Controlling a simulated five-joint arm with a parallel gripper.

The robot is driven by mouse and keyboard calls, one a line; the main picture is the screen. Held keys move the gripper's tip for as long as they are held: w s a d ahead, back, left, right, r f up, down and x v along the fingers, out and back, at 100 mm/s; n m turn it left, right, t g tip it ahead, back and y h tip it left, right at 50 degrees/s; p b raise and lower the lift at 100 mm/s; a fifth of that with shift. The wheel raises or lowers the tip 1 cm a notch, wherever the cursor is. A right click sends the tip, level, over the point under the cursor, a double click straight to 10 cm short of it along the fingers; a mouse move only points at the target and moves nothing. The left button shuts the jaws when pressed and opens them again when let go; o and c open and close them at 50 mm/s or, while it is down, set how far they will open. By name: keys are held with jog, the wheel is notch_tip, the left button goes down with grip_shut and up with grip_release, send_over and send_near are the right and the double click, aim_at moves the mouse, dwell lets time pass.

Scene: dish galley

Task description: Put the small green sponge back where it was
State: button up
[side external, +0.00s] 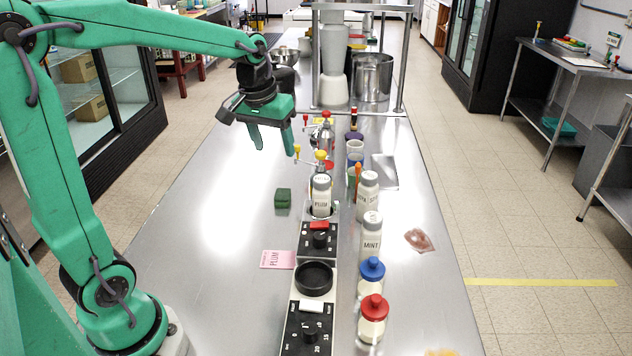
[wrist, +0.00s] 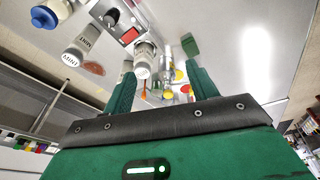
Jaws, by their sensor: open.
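The small green sponge (side external: 282,198) lies on the steel table, left of the PLUM bottle, in the side external view. It also shows in the wrist view (wrist: 190,45), beyond my fingers. My gripper (side external: 276,142) is open and empty, held above the table, beyond the sponge and higher than it. In the wrist view its two green fingers (wrist: 162,92) stand apart with nothing between them. A pink card marked PLUM (side external: 278,260) lies flat on the table nearer the camera than the sponge.
The white PLUM bottle (side external: 321,197) stands beside the sponge, behind a black control unit (side external: 318,242). A MINT bottle (side external: 371,240), a blue-capped jar (side external: 371,278) and a red-capped jar (side external: 373,318) stand to the right. The table left of the sponge (side external: 215,225) is clear.

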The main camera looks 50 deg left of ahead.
jog(key=s+d+m+t, duration=0.1)
jog(key=s+d+m, duration=0.1)
jog(key=s+d, duration=0.2)
jog(key=s+d+m+t, duration=0.2)
jog(key=s+d, duration=0.2)
jog(key=s, duration=0.7)
jog(key=shift+s+d+m+h, duration=0.25)
jog(key=shift+s+m+h, duration=0.05)
jog(key=shift+m, duration=0.1)
